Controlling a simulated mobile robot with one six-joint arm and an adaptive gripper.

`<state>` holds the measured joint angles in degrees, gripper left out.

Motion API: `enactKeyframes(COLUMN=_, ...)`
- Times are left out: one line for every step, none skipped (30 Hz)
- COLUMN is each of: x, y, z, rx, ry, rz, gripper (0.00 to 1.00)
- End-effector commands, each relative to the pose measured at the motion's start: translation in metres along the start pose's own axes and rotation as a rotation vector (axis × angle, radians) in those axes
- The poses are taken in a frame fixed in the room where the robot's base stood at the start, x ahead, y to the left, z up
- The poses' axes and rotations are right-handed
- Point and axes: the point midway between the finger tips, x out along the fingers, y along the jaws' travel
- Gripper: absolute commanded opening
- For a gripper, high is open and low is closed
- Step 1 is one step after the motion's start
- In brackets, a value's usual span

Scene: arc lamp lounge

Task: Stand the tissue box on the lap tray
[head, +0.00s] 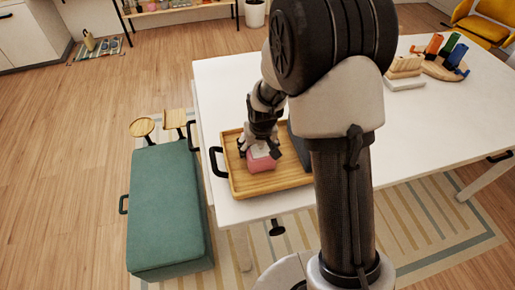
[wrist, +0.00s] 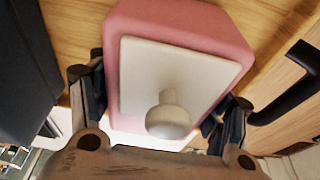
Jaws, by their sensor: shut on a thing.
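The tissue box (head: 262,163) is pink with a pale top. In the wrist view the tissue box (wrist: 178,28) shows a cream top panel with a round pale knob. My gripper (head: 260,148) reaches down from above, its fingers on two opposite sides of the box, shut on it. In the wrist view my gripper (wrist: 162,108) has one finger on each side. The wooden lap tray (head: 268,189) with black handles lies on the white table. The box is upright within the tray's outline; I cannot tell whether its base touches the tray floor.
A dark upright thing (head: 299,146) stands at the tray's right, partly behind my arm. The white table (head: 225,88) is bare behind the tray. A block and a wooden stand with coloured items (head: 440,68) sit far right. A green bench (head: 165,205) stands left.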

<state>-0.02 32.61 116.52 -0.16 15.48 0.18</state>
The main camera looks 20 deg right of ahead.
Motion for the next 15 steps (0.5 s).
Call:
enactKeyframes(x=0.0004, y=0.0000, z=-0.0008, rx=0.000, ry=0.003, rz=0.000, gripper=0.31)
enactKeyframes(x=-0.0001, y=0.0000, z=-0.0011, rx=0.000, ry=0.004, rz=0.000, gripper=0.31)
enactKeyframes(x=-0.0006, y=0.0000, z=-0.0014, rx=0.000, ry=0.004, rz=0.000, gripper=0.31)
enactKeyframes(x=-0.0007, y=0.0000, z=-0.0014, rx=0.000, ry=0.004, rz=0.000, gripper=0.31)
enactKeyframes(x=-0.0008, y=0.0000, z=-0.0014, rx=0.000, ry=0.004, rz=0.000, gripper=0.31)
enactKeyframes(x=-0.0008, y=0.0000, z=-0.0014, rx=0.000, ry=0.004, rz=0.000, gripper=0.31)
enactKeyframes(x=-0.0004, y=0.0000, z=-0.0013, rx=0.000, ry=0.004, rz=0.000, gripper=0.31)
enactKeyframes(x=0.0004, y=0.0000, z=-0.0010, rx=0.000, ry=0.003, rz=0.000, gripper=0.31)
enactKeyframes(x=0.0019, y=0.0000, z=-0.0006, rx=0.000, ry=0.003, rz=0.000, gripper=0.31)
enactKeyframes(x=0.0031, y=0.0000, z=-0.0003, rx=0.000, ry=0.003, rz=0.000, gripper=0.31)
enactKeyframes(x=0.0035, y=0.0000, z=0.0004, rx=0.000, ry=0.002, rz=0.000, gripper=0.71)
enactKeyframes(x=0.0027, y=0.0000, z=0.0002, rx=0.000, ry=0.002, rz=0.000, gripper=0.74)
enactKeyframes(x=0.0025, y=0.0000, z=0.0001, rx=0.000, ry=0.002, rz=0.000, gripper=0.76)
enactKeyframes(x=0.0024, y=0.0000, z=0.0000, rx=0.000, ry=0.002, rz=0.000, gripper=0.78)
enactKeyframes(x=0.0024, y=0.0000, z=0.0000, rx=0.000, ry=0.002, rz=0.000, gripper=0.81)
